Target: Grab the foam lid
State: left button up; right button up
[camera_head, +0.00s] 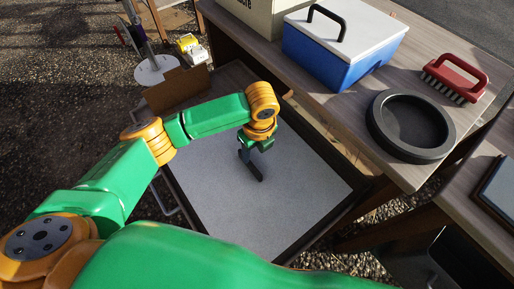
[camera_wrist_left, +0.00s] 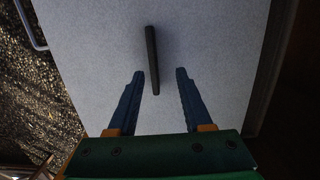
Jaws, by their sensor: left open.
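The foam lid (camera_head: 225,205) is a large pale grey flat panel lying in a dark-framed bin below my left arm. It also fills most of the left wrist view (camera_wrist_left: 220,45). A dark bar handle (camera_wrist_left: 151,45) stands out on it near the middle. My left gripper (camera_wrist_left: 160,71) is open, with blue fingers spread on either side of the handle's near end in the wrist view. In the head view the gripper (camera_head: 256,152) is over the lid, partly hiding the handle. I cannot tell whether the fingers touch the lid. My right gripper is not in view.
A wooden table (camera_head: 345,165) at the right holds a blue cooler (camera_head: 312,57) with a white lid, a round black dish (camera_head: 410,125) and a red brush (camera_head: 455,78). A cardboard piece (camera_head: 178,88) stands at upper left. Gravel shows around.

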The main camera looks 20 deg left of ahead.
aim_at(250, 163)
pick_arm(q)
jog(key=f, duration=0.2)
jog(key=a+f+b, duration=0.1)
jog(key=f, duration=0.3)
jog(key=shift+s+a+b, duration=0.2)
jog(key=shift+s+b, duration=0.15)
jog(key=shift+w+f, duration=0.15)
jog(key=shift+f, duration=0.15)
jog(key=shift+r, duration=0.1)
grip_shut()
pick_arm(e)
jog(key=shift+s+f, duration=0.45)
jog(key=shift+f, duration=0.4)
